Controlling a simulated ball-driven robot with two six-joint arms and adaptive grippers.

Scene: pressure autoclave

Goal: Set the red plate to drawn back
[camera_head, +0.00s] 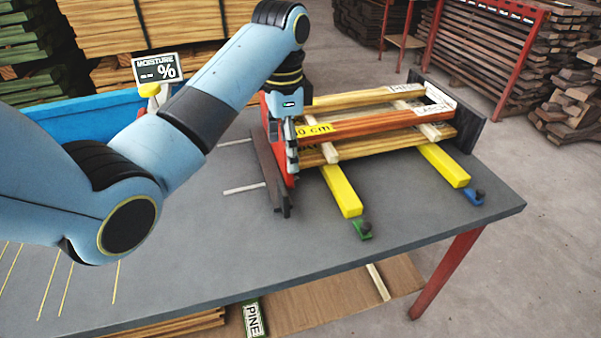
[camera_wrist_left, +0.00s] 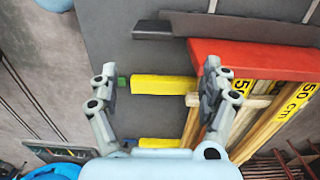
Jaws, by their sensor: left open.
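The red plate (camera_head: 289,178) stands upright at the left end of a stack of wooden boards (camera_head: 385,122), partly hidden by my left gripper. In the left wrist view the red plate (camera_wrist_left: 255,60) shows at upper right, against the ends of the boards. Contact cannot be told.
Two thin rods (camera_head: 243,188) stick out left of the dark bar. Yellow bars with a green end (camera_head: 362,230) and a blue end (camera_head: 474,196) lie under the boards. A dark end plate (camera_head: 468,118) stands at right. The grey tabletop (camera_head: 255,270) is clear in front.

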